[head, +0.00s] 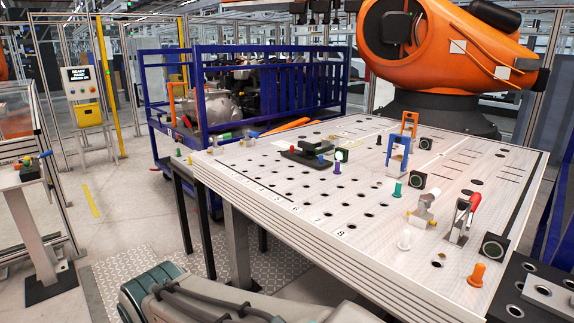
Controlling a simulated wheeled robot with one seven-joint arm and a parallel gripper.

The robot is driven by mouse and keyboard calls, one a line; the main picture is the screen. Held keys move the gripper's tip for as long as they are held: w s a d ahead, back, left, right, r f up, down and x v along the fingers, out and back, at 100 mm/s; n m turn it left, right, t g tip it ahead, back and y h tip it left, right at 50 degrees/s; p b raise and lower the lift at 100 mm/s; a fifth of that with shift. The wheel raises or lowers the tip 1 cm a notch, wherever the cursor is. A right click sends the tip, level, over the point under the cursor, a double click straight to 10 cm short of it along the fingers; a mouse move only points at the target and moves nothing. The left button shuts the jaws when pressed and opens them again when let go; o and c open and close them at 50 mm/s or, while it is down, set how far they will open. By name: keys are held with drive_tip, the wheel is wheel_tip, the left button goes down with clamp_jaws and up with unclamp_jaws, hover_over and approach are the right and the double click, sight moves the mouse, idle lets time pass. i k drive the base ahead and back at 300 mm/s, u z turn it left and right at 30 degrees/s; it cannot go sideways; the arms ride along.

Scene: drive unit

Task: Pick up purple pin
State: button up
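A small purple pin (337,167) stands upright on the perforated metal table (290,190), left of the table's middle. A pale-topped piece (341,155) is right beside or behind it, and I cannot tell whether the two touch. A dark stepped block (307,153) is just to its left. My gripper is not in view. A grey and green part of my own body shows at the bottom, well in front of and below the purple pin.
A green pin (397,189), a white pin (404,240) and an orange pin (477,274) stand further right. A red-handled clamp (465,218) and a blue bracket (398,155) rise from the table. An orange robot arm (440,45) looms behind. The table's front left is clear.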

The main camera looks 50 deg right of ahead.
sight(336, 170)
drive_tip(key=z, duration=0.3)
drive_tip(key=i, duration=1.5)
drive_tip(key=z, duration=1.3)
drive_tip(key=i, duration=0.95)
drive_tip(key=z, duration=0.95)
